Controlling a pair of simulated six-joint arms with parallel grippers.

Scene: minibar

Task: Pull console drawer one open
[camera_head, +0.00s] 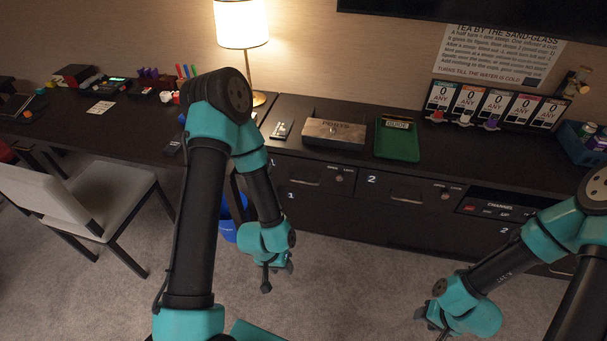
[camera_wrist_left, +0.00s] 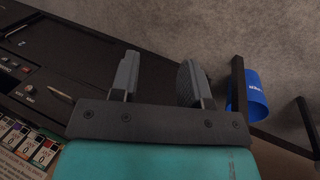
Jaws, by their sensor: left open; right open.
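The dark console (camera_head: 450,155) runs along the wall. Console drawer one (camera_head: 308,176) is the left upper front, marked 1, and looks flush with the console face. It has a dark recessed pull and a small round lock knob at its right. My left gripper (camera_head: 276,277) hangs low in front of the console, apart from the drawer, with open jaws. In the left wrist view the open fingers (camera_wrist_left: 160,82) have nothing between them. My right gripper (camera_head: 438,322) is at the lower right, open, well away from drawer one; its fingertips are partly cut off.
Drawer two (camera_head: 405,189) is to the right of drawer one. A blue bin (camera_head: 228,232) stands under the desk, partly behind my left arm; it also shows in the left wrist view (camera_wrist_left: 250,96). A chair (camera_head: 100,195) stands left. Carpet in front is clear.

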